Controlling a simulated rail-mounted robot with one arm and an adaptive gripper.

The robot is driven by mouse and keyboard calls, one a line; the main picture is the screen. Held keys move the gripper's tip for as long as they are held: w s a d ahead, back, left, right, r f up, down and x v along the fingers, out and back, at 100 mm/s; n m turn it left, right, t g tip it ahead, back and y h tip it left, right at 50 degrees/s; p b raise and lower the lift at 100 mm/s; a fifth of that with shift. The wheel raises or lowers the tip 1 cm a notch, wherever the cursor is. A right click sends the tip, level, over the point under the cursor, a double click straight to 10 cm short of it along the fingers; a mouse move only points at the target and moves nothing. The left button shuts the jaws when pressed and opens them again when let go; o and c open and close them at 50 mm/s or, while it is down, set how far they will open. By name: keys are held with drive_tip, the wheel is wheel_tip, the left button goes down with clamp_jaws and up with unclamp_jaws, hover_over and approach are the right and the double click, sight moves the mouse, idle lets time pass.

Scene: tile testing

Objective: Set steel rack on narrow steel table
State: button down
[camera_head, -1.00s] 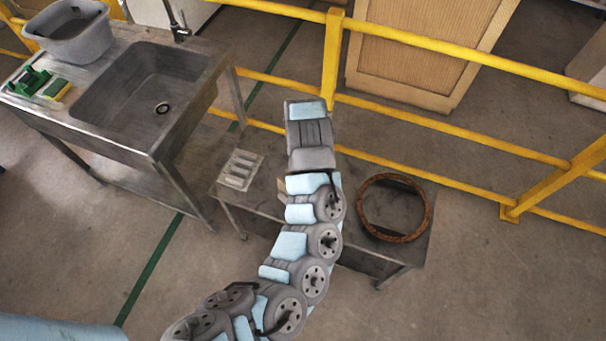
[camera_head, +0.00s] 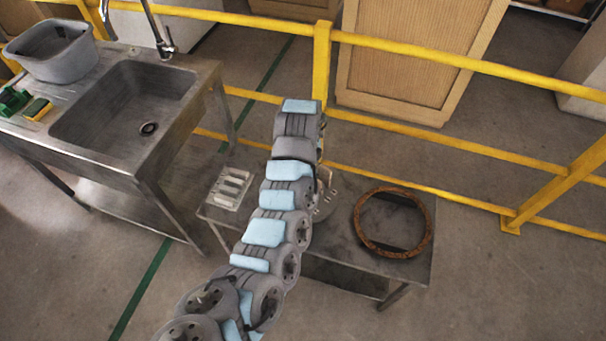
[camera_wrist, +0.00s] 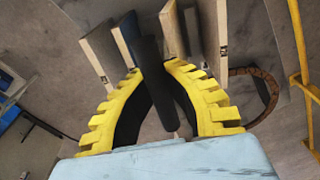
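The narrow steel table (camera_head: 342,238) stands in front of the yellow railing. My gripper (camera_wrist: 165,68) has yellow toothed fingers that converge on a dark upright piece in the wrist view. Pale upright slabs flank this piece on both sides, and together they look like the steel rack (camera_wrist: 209,40). My gripper seems shut on it. In the head view my arm hides most of the gripper and what it holds, over the middle of the table. Whether the rack touches the tabletop cannot be told.
A brown ring (camera_head: 358,222) lies on the table's right part, also visible in the wrist view (camera_wrist: 270,88). A grey holder with white strips (camera_head: 230,187) lies at its left end. A steel sink unit (camera_head: 185,118) stands to the left. The yellow railing (camera_head: 440,142) runs close behind.

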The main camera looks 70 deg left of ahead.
drive_tip(key=shift+w+a+f+b, duration=0.3)
drive_tip(key=shift+w+a+f, duration=0.15)
drive_tip(key=shift+a+f, duration=0.3)
drive_tip(key=shift+w+a+f, duration=0.2)
drive_tip(key=shift+w+f, duration=0.1)
drive_tip(key=shift+f, duration=0.2)
drive_tip(key=shift+f+b, duration=0.45)
drive_tip(key=shift+f, duration=1.25)
drive_tip(key=shift+a, duration=0.1)
